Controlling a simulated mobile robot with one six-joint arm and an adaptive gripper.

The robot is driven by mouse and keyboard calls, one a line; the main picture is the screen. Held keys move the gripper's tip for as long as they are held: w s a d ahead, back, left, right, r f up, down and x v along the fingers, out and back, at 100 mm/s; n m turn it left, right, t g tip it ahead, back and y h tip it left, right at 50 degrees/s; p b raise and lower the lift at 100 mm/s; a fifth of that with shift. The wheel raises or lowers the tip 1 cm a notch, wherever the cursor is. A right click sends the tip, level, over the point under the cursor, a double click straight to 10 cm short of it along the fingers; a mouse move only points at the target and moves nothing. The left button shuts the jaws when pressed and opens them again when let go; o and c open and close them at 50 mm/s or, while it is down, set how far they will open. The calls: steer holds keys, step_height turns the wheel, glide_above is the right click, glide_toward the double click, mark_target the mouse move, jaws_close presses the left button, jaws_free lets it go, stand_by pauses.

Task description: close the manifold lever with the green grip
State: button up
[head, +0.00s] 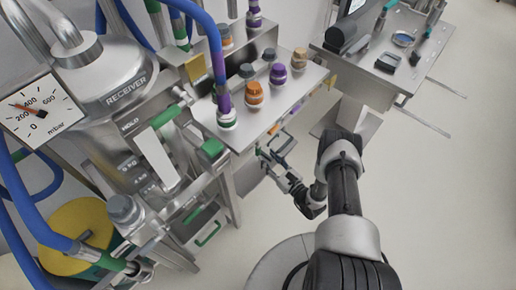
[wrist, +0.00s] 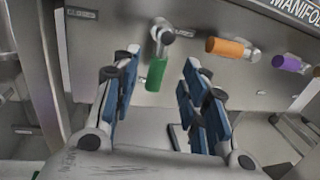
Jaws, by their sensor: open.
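The manifold lever with the green grip (wrist: 156,74) hangs from its metal pivot on the grey manifold panel (wrist: 120,35), with the grip pointing almost straight down in the wrist view. My gripper (wrist: 161,57) is open, with one blue-padded finger to the left of the green grip and the other to its right. Visible gaps separate both fingers from the grip. A small label reading CLOSED (wrist: 82,13) is on the panel to the upper left of the pivot. In the head view my gripper (head: 268,153) is below the front edge of the manifold table, and the green lever is hard to make out.
A lever with an orange grip (wrist: 231,48) and one with a purple grip (wrist: 288,63) lie sideways to the right. Orange and purple knobs stand on the manifold table (head: 262,128). The receiver (head: 115,75) is at the left. A side bench (head: 385,75) stands at upper right. Floor on the right is clear.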

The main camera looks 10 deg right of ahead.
mark_target(260, 149)
steer(key=b+x, duration=0.1)
steer(key=x, duration=0.6)
steer(key=shift+w+a, duration=0.1)
steer(key=shift+w, duration=0.15)
steer(key=shift+c, duration=0.2)
jaws_close()
